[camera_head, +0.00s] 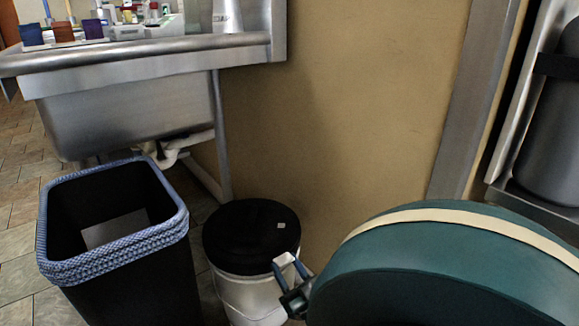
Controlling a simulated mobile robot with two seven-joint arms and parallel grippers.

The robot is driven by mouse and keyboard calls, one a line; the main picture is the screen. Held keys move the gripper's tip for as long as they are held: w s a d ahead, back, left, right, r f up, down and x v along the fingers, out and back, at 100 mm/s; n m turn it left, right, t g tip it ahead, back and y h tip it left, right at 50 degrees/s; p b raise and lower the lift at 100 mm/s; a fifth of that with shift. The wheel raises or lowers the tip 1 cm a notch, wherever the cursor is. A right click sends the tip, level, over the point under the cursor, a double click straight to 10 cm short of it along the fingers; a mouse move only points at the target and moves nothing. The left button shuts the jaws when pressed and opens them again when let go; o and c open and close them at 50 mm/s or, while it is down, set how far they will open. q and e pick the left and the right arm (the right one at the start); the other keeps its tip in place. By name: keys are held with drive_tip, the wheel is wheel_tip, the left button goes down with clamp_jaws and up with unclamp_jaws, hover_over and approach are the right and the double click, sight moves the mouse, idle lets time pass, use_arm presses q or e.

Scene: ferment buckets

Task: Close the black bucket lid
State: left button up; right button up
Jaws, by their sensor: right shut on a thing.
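The black lid (247,232) lies over the top of a white bucket (246,290) on the floor against the wall. It covers the opening and looks about level; I cannot tell whether it is pressed fully down all round. A small pale square sits on the lid. My right gripper (283,266) is at the lid's front right edge and is shut on it. The bucket's lower right side is hidden behind my right gripper and arm. My left gripper is not in view.
An open black bin (128,270) with a blue rim liner stands close to the bucket's left. A metal sink (130,110) with pipes beneath is above and behind the bin. A tan wall (345,110) rises behind the bucket. My right arm fills the lower right.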

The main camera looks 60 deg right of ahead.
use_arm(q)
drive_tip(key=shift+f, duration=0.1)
use_arm(e)
drive_tip(key=shift+s+a+f+g, duration=0.1)
drive_tip(key=shift+s+f+g, duration=0.2)
drive_tip(key=shift+f, duration=0.4)
drive_tip(key=o, duration=1.1)
drive_tip(key=shift+f, duration=0.15)
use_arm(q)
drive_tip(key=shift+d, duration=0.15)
use_arm(e)
drive_tip(key=o, duration=0.3)
drive_tip(key=shift+r, duration=0.25)
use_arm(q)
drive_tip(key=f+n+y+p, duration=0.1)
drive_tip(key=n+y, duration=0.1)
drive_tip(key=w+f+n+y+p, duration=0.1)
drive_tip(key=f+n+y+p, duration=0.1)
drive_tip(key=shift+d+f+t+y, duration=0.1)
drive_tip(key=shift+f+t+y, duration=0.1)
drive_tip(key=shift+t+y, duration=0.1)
use_arm(e)
drive_tip(key=s+a+f, duration=0.1)
drive_tip(key=s+a, duration=0.3)
drive_tip(key=s, duration=0.9)
drive_tip(key=shift+s+a+f, duration=0.2)
drive_tip(key=shift+s+f, duration=0.1)
drive_tip(key=shift+s, duration=0.05)
